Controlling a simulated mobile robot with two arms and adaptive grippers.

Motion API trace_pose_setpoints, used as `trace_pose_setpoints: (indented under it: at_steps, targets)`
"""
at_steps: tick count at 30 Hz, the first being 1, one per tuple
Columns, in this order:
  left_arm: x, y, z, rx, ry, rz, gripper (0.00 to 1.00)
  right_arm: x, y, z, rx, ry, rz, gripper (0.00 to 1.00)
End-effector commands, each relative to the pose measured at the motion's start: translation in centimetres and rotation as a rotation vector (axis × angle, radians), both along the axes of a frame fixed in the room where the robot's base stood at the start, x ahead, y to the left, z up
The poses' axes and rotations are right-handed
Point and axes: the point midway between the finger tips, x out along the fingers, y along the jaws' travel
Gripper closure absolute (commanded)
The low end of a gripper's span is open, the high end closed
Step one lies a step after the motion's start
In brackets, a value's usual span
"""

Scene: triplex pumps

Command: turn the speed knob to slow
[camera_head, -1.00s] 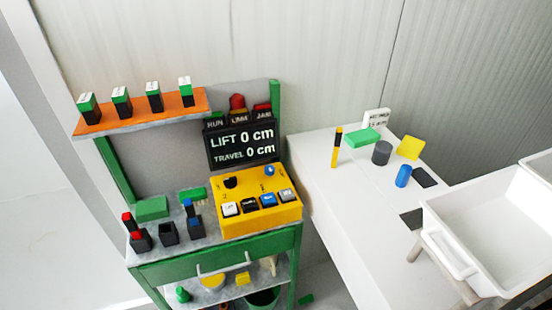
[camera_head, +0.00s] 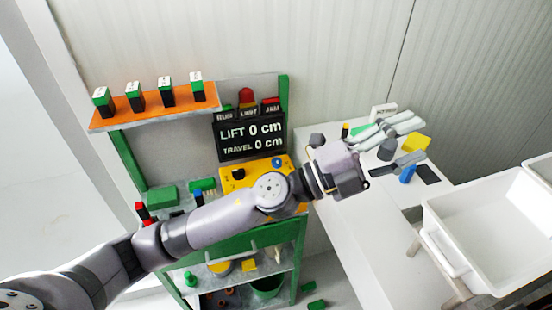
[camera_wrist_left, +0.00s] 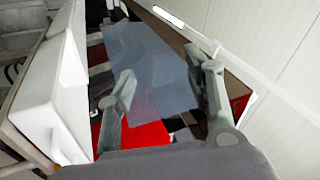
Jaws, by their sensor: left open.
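The yellow control box (camera_head: 237,175) sits on the green bench below the display. A black knob (camera_head: 238,174) and a blue knob (camera_head: 277,161) show on its top; I cannot tell which is the speed knob. My left arm crosses in front of the box and hides its lower buttons. My left gripper (camera_head: 411,143) is open, to the right of the box and over the white table, with its fingers apart. My right gripper is not seen.
The display (camera_head: 250,136) reads LIFT 0 cm and TRAVEL 0 cm. An orange shelf (camera_head: 150,106) holds several green-topped blocks. A white bin (camera_head: 480,220) stands at right.

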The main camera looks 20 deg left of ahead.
Motion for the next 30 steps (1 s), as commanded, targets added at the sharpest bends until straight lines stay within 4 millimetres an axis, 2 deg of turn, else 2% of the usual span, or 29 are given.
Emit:
trace_pose_setpoints:
  at_steps: [1, 3, 5, 6, 8, 9, 11, 12, 14, 15, 18, 21, 24, 30]
  targets:
    - [-0.7, -1.5, -0.7, 0.125, -0.091, -0.074, 0.53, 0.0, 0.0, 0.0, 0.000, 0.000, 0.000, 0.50]
    - [-1.6, -2.9, -3.0, 0.317, -0.192, -0.175, 0.53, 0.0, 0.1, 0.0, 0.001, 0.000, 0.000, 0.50]
    - [-1.7, -3.1, -5.6, 0.498, -0.258, -0.245, 0.53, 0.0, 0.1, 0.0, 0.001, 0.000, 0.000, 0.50]
    - [-1.3, -2.7, -7.5, 0.627, -0.292, -0.282, 0.53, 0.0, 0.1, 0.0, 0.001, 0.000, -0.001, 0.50]
    - [-0.1, -1.0, -10.3, 0.829, -0.327, -0.319, 0.53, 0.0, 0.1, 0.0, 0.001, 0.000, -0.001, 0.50]
    - [1.0, 0.6, -12.1, 0.967, -0.336, -0.334, 0.53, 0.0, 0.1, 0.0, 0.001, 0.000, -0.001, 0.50]
    - [3.3, 4.0, -14.3, 1.178, -0.333, -0.335, 0.53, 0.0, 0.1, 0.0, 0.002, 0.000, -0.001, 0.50]
    - [4.9, 6.8, -15.2, 1.315, -0.318, -0.323, 0.53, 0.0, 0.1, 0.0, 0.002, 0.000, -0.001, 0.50]
    - [7.3, 11.2, -16.0, 1.505, -0.277, -0.290, 0.53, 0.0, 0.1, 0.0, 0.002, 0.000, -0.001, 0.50]
    - [8.7, 14.2, -16.1, 1.618, -0.244, -0.259, 0.53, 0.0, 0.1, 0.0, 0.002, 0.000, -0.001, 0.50]
    - [11.3, 20.8, -15.3, 1.839, -0.151, -0.175, 0.53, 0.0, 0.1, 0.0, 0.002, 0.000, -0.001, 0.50]
    - [12.6, 25.2, -14.2, 1.972, -0.074, -0.109, 0.53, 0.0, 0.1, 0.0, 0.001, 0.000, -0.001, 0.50]
    - [13.1, 27.2, -13.6, 2.028, -0.034, -0.075, 0.53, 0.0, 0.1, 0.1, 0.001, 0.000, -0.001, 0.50]
    - [13.9, 27.6, -15.1, 2.040, -0.022, -0.073, 0.53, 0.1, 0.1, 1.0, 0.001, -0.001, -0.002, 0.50]
